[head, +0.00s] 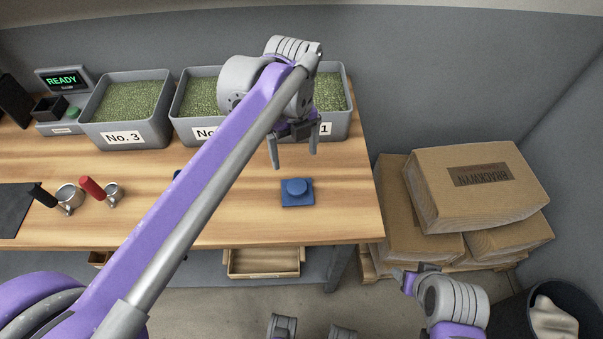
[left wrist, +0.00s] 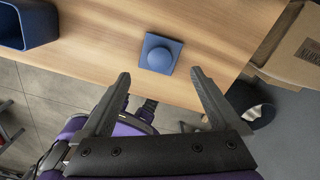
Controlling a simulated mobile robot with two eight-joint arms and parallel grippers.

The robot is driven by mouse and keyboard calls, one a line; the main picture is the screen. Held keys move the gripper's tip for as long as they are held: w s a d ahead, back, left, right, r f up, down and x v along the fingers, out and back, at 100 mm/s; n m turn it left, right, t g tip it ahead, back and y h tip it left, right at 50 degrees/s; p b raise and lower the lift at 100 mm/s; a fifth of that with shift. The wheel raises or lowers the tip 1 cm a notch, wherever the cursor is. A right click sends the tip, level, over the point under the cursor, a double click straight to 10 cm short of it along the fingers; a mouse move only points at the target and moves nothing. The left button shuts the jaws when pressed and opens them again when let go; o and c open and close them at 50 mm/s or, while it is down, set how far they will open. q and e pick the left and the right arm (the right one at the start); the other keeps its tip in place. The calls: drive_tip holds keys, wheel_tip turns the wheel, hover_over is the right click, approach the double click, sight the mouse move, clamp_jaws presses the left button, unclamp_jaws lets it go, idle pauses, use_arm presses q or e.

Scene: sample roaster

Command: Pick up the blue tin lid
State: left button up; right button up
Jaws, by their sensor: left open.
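The blue tin lid (head: 297,188) is a square with a round raised knob, lying flat near the front right of the wooden table. It also shows in the left wrist view (left wrist: 160,55), just beyond and between my fingertips. My left gripper (head: 294,159) is open and empty, above and a little behind the lid in the head view, fingers pointing down and not touching it. A blue open tin (left wrist: 30,25) stands left of the lid in the left wrist view; my left arm hides most of it in the head view. My right gripper (head: 412,275) is low, off the table at right.
Bins of green beans, including No. 3 (head: 125,108), line the table's back. Two metal scoops (head: 69,196) with black and red handles lie at left. Cardboard boxes (head: 478,185) are stacked right of the table. The wood (head: 345,205) around the lid is clear.

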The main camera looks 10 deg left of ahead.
sight(297, 186)
use_arm(q)
drive_tip(key=f, duration=0.4)
drive_tip(key=shift+s, duration=0.35)
drive_tip(key=shift+s+d+f+b, duration=0.1)
drive_tip(key=shift+d+f+b, duration=0.15)
drive_tip(key=shift+f, duration=1.35)
drive_tip(key=shift+s+d+f+b, duration=0.1)
drive_tip(key=shift+f+b, duration=0.1)
drive_tip(key=shift+f, duration=1.35)
drive_tip(key=shift+c, duration=0.2)
drive_tip(key=c, duration=1.4)
